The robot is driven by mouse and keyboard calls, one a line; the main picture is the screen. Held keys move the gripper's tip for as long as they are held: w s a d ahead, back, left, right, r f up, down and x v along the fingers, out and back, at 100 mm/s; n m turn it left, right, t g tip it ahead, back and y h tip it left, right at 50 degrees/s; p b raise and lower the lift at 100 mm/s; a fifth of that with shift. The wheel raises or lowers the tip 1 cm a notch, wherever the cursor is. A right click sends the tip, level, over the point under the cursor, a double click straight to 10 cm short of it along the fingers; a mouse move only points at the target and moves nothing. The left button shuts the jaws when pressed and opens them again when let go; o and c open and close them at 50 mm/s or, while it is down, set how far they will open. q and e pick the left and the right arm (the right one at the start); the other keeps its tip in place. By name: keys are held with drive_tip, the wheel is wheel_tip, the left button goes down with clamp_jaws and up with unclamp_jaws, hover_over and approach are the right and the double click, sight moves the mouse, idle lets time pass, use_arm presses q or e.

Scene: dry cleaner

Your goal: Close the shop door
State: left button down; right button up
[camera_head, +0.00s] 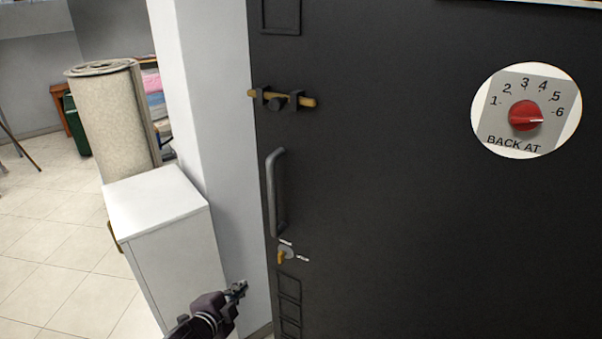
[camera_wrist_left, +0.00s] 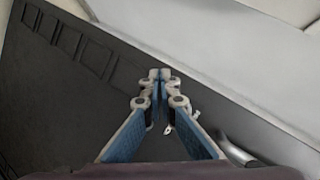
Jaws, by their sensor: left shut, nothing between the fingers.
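The dark shop door (camera_head: 400,200) fills the right of the head view, its left edge beside a pale wall post. It bears a grey vertical handle (camera_head: 273,192), a brass sliding bolt (camera_head: 283,100) above and a small brass key or knob at the lock (camera_head: 283,254) below. My left gripper (camera_head: 240,288) is shut and empty, low in front of the post, left of the door's edge. In the left wrist view its fingertips (camera_wrist_left: 164,75) meet with the dark panelled door (camera_wrist_left: 60,110) beyond. Whether they touch it I cannot tell. My right gripper is not in view.
A white cabinet (camera_head: 157,200) stands left of the post, close to my left arm. Behind it are a beige rolled cylinder (camera_head: 112,115) and shelves with folded cloth. A round "BACK AT" dial sign (camera_head: 526,110) is on the door. Tiled floor (camera_head: 50,230) is clear at left.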

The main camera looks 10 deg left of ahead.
sight(307, 170)
use_arm(q)
drive_tip(key=s+d+r+m+t+h, duration=0.1)
drive_tip(key=d+r+m+t, duration=0.2)
drive_tip(key=r, duration=0.8)
drive_tip(key=s+d+r+m+h+p, duration=0.15)
drive_tip(key=d+r, duration=0.25)
drive_tip(key=r, duration=0.6)
drive_tip(key=s+d+r+m+t+h, duration=0.2)
drive_tip(key=d+r+m, duration=0.2)
drive_tip(key=r, duration=0.7)
drive_tip(key=shift+n, duration=0.25)
drive_tip(key=p+x, duration=0.1)
drive_tip(key=x, duration=0.3)
drive_tip(key=p+x, duration=0.1)
drive_tip(key=x, duration=0.4)
drive_tip(key=f+p+x, duration=0.1)
drive_tip(key=x, duration=0.3)
drive_tip(key=shift+w, duration=0.35)
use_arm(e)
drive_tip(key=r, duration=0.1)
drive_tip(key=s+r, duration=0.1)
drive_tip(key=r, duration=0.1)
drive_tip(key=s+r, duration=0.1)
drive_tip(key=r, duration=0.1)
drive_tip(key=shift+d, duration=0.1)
